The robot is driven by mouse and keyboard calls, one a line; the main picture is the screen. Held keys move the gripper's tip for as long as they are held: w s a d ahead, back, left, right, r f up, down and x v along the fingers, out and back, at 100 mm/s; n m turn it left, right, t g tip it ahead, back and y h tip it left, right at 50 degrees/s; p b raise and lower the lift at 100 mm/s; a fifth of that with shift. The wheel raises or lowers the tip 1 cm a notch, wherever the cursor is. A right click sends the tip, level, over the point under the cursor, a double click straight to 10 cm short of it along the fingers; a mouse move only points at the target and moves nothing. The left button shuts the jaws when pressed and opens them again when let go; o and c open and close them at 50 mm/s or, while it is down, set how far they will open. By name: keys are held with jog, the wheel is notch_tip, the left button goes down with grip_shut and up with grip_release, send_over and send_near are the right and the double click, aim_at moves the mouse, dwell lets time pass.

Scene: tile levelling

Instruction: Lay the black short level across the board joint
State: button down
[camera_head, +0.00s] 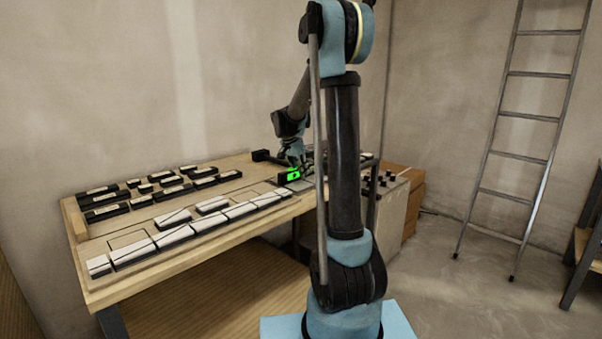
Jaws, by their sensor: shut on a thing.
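My gripper (294,163) is above the right part of the workbench, pointing down, and is shut on a small black level (283,177) with a bright green display. The level stands close to the bench top, near the right end of the row of white-topped pieces. I cannot tell whether its underside touches the surface. The fingertips are small and partly hidden in this view. The board joint cannot be made out clearly at this distance; thin dark lines cross the wooden board (95,250) along the front.
White-topped pieces (173,237) line the bench's front edge. Several black blocks with pale tops (172,191) lie at the back left. A black object (262,155) lies behind my gripper. A cabinet with dark knobs (385,185) stands at right. A ladder (520,155) leans on the wall.

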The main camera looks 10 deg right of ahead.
jog(key=shift+f, duration=0.1)
dwell(0.3)
jog(key=c, duration=1.4)
grip_release()
jog(key=v, duration=1.1)
jog(key=shift+a, duration=0.1)
jog(key=shift+s+r, duration=0.15)
jog(key=shift+r, duration=0.15)
jog(key=shift+s, duration=0.25)
jog(key=s+d+f+n+y, duration=0.1)
jog(key=s+d+f+n, duration=0.15)
jog(key=s, duration=0.95)
jog(key=s+d+f+n+y, duration=0.1)
jog(key=s+d+f+n, duration=0.15)
jog(key=s, duration=0.95)
jog(key=s+f+n, duration=0.2)
jog(key=s+f, duration=0.2)
jog(key=s, duration=0.1)
jog(key=s+f+n+y, duration=0.1)
jog(key=s+f+n, duration=0.1)
jog(key=s+f, duration=0.2)
jog(key=s+a+f+n, duration=0.1)
jog(key=s+f+n, duration=0.1)
jog(key=s+f, duration=0.3)
jog(key=shift+s+a+y, duration=0.1)
jog(key=shift+s+y, duration=0.2)
jog(key=shift+s, duration=1.3)
